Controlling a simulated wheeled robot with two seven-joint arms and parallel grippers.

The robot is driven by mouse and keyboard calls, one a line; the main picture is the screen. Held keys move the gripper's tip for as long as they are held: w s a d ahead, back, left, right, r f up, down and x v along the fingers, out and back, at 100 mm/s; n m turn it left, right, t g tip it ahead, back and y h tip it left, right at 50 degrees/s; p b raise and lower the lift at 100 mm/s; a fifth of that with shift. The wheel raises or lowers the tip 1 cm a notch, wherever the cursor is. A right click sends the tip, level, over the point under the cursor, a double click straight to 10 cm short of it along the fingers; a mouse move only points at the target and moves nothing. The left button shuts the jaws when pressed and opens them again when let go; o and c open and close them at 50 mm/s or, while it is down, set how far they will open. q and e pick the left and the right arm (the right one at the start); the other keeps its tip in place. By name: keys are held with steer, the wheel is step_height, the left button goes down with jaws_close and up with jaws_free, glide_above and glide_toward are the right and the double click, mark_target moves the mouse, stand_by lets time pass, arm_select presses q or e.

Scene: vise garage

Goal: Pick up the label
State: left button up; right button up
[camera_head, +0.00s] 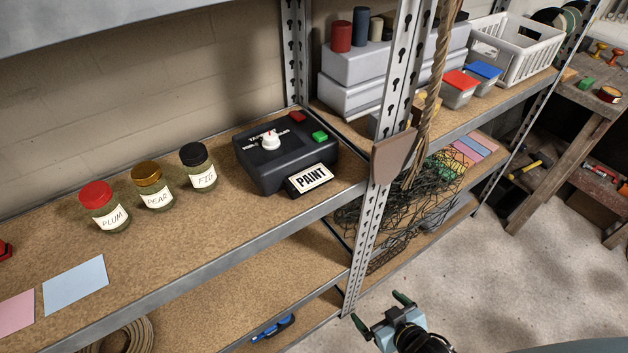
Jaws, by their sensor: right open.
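A white label reading PAINT (311,178), in a dark frame, sits at the front right edge of a black control box (262,173) on the shelf. I cannot tell if it is fixed to the box or leans on it. The box has a white knob (270,141), a red button (298,117) and a green button (320,136). My right gripper (380,309) is open and empty at the bottom of the view. It is below and to the right of the label, in front of the shelf and well apart from it. My left gripper is out of view.
Jars labelled PLUM (106,213), PEAR (154,192) and FIG (202,174) stand left of the box. A metal upright (362,262) with a brown plate (393,156), a rope (435,75) and a dark net (385,222) is right of it. Pale paper sheets (75,285) lie front left.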

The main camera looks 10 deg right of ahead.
steer(key=w+a+r+t+y, duration=0.2)
steer(key=w+r+t, duration=0.15)
steer(key=r, duration=0.85)
steer(key=n+t+y+b, duration=0.1)
steer(key=t+y, duration=0.1)
steer(key=t, duration=0.1)
glide_toward(323, 202)
steer(key=s+r, duration=0.3)
steer(key=shift+d+r+x, duration=0.1)
steer(key=shift+d+x, duration=0.05)
steer(key=shift+x, duration=2)
steer(key=shift+d+r+x, duration=0.1)
steer(key=shift+d+x, duration=0.1)
steer(key=shift+x, duration=1.9)
steer(key=shift+d+r+x, duration=0.1)
steer(key=shift+d+x, duration=0.05)
steer(key=shift+x, duration=2)
steer(key=shift+w, duration=0.1)
steer(key=c, duration=1.1)
